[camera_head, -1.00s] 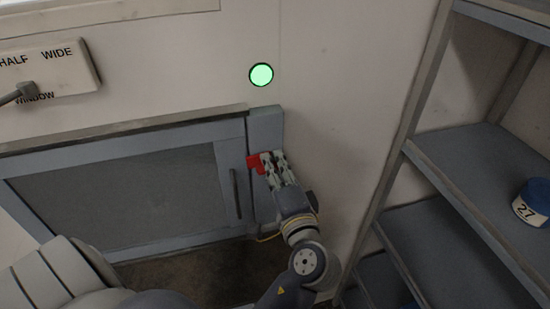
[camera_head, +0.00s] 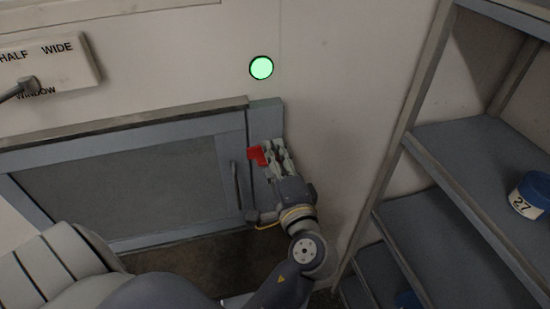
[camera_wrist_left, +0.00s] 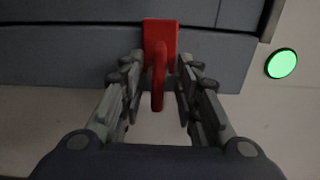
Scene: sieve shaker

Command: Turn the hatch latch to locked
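The red hatch latch (camera_head: 257,156) is on the right frame of the grey hatch (camera_head: 120,182). In the left wrist view the latch (camera_wrist_left: 159,60) has a flat red base and a handle that sticks out toward me. My left gripper (camera_head: 272,150) is at the latch. In the left wrist view its fingers (camera_wrist_left: 158,82) are apart, one on each side of the handle, with gaps on both sides. Part of the latch is hidden behind the fingers in the head view. My right gripper is not in view.
A round green light (camera_head: 261,68) glows on the wall above the hatch. A window switch panel (camera_head: 70,65) with a lever is at upper left. Grey shelves (camera_head: 470,160) stand at the right, with a blue jar (camera_head: 531,194) marked 27.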

